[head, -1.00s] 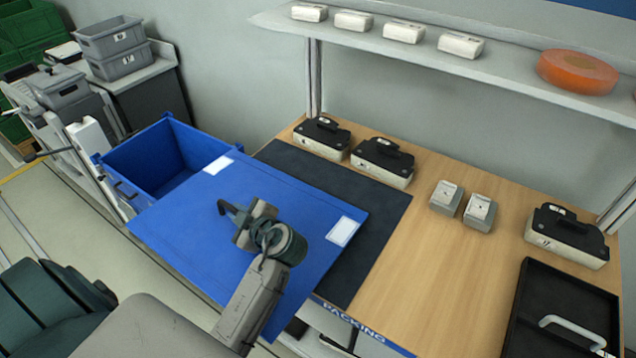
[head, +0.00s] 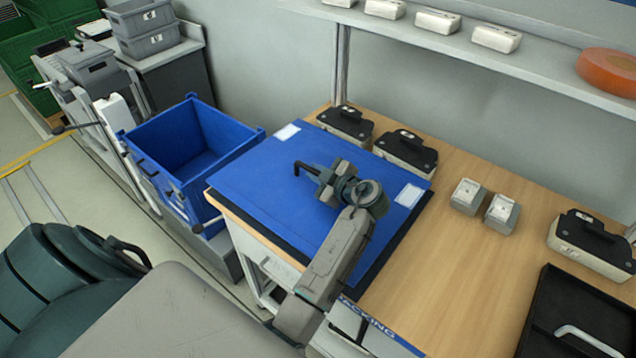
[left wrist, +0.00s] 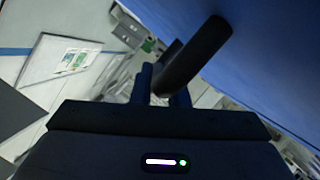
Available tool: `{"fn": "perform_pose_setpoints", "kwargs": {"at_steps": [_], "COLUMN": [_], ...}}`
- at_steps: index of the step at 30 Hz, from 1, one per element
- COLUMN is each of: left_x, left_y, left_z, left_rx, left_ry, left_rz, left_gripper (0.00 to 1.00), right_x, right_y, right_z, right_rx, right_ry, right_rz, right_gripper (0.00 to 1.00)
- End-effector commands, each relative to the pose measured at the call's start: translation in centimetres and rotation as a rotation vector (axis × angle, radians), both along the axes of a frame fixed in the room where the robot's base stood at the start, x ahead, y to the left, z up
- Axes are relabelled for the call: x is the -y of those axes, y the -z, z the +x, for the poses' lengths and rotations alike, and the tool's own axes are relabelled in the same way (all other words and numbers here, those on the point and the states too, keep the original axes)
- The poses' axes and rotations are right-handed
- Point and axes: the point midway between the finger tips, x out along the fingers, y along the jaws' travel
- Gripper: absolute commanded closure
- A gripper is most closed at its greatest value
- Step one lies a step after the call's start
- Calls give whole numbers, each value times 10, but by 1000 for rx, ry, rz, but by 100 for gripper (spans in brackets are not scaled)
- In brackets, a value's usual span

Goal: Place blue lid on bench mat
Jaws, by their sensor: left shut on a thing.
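The blue lid (head: 265,185) is a large flat panel with two white labels. It lies level over the dark bench mat (head: 404,237), covering most of it; a dark strip shows along its right and front edges. I cannot tell if the lid touches the mat. My left gripper (head: 316,174) is above the lid's middle, shut on its dark handle. In the left wrist view the dark handle (left wrist: 195,55) runs from the jaws to the blue lid (left wrist: 270,50). My right gripper is not in view.
An open blue crate (head: 190,150) stands left of the bench. Black-topped cases (head: 405,152) sit behind the lid. Two small grey boxes (head: 468,196) and a black tray (head: 570,320) are to the right. A shelf (head: 450,45) runs along the back.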

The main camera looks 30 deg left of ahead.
Motion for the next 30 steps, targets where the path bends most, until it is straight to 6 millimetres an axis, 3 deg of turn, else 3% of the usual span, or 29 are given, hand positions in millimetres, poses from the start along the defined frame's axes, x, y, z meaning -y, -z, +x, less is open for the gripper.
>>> {"fn": "perform_pose_setpoints", "kwargs": {"at_steps": [4, 12, 17, 18, 21, 30], "left_x": [1, 1, 1, 1, 1, 1], "left_y": [3, 33, 34, 36, 36, 35], "left_z": [3, 3, 3, 2, 2, 2], "left_rx": [2, 2, 4, -1, -1, 0], "left_ry": [0, 1, 1, 1, 1, 1], "left_rz": [2, 2, 0, -1, -1, -1], "left_gripper": [100, 100, 100, 84, 64, 64], "right_x": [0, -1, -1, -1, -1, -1], "right_y": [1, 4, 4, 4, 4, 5], "right_z": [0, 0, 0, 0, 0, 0], "right_rx": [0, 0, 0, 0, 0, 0], "right_ry": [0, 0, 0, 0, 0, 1], "right_rz": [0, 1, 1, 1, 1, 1], "right_gripper": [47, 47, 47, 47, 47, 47]}}
